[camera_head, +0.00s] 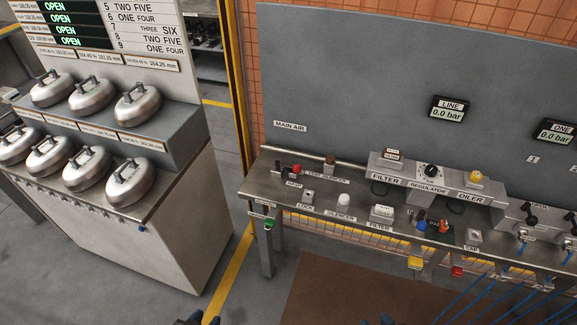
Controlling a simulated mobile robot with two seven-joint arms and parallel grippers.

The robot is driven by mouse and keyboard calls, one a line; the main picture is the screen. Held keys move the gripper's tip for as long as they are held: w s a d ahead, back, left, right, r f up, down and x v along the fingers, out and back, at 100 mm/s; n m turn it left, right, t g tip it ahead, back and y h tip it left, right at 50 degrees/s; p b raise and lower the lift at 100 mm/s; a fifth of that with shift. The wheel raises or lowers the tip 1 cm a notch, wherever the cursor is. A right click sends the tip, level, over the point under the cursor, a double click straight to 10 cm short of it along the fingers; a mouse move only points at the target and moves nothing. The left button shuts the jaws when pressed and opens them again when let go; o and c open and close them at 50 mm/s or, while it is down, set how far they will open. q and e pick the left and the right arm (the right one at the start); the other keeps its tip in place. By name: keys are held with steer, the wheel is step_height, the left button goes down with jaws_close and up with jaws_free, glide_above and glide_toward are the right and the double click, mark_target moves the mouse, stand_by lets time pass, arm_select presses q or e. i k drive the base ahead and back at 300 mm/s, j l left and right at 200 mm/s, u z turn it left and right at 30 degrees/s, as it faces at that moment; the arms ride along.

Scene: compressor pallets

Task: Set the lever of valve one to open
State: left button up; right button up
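A black valve lever (532,217) stands on a grey block at the right end of the steel bench, below a small plate marked 1. Another black lever (572,222) is cut off by the right edge, below a plate marked 2. The lever positions are too small to read surely. A gauge marked ONE (556,131) on the panel above reads 0.0 bar. Dark tips of my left gripper (190,319) show at the bottom edge, far from the levers. Part of my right gripper (378,320) shows at the bottom edge, also well away from them.
The steel bench (262,188) carries a filter, regulator and oiler unit (430,178) and several small labelled parts. Blue hoses (490,290) hang at its right front. A cabinet (185,235) with several metal lidded pots stands left. Floor between them is clear.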

mark_target(531, 220)
steer(key=z, duration=1.65)
